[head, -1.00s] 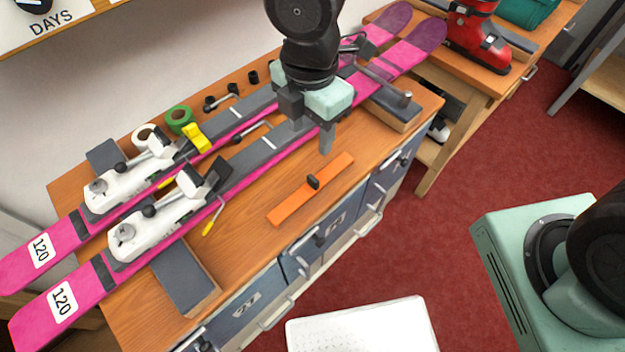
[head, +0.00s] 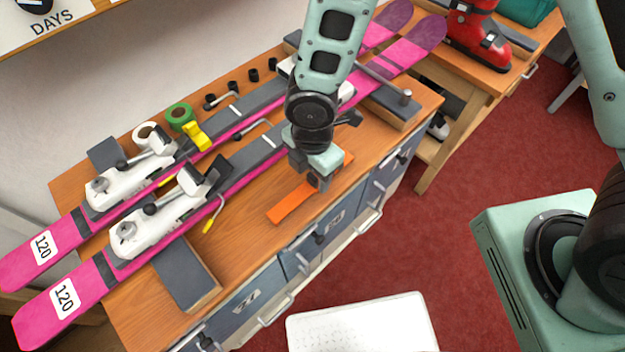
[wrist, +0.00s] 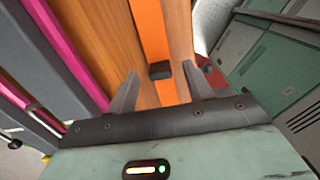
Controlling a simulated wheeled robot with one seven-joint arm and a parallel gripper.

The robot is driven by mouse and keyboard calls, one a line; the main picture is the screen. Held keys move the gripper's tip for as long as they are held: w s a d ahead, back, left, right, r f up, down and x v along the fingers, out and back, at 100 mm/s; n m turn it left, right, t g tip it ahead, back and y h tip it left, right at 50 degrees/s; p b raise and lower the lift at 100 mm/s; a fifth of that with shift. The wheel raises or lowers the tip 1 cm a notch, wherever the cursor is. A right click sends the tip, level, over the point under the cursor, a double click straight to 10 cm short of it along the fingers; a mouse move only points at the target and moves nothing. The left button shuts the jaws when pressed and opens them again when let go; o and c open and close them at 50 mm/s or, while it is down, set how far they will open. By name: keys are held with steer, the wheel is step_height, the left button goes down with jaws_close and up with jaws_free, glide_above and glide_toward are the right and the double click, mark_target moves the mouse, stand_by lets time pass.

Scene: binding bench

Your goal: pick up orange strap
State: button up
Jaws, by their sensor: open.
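The orange strap (head: 291,205) lies flat on the wooden bench top, near its front edge. Its dark buckle is hidden by my gripper in the head view, but it shows as a black block (wrist: 160,70) on the strap in the wrist view. My gripper (head: 318,183) is directly over the strap's middle, low above the bench. In the wrist view my gripper (wrist: 158,90) is open, with one finger on each side of the strap and the buckle between them. Whether the fingers touch the bench is unclear.
Two pink skis (head: 237,178) with white bindings lie along the bench (head: 235,250) behind the strap. A yellow-tipped tool (head: 213,216) and a grey block (head: 180,275) are to the left. A white board (head: 362,325) is below the bench front.

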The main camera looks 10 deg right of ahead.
steer(key=shift+f, duration=0.25)
steer(key=c, duration=1.1)
steer(key=shift+r, duration=0.1)
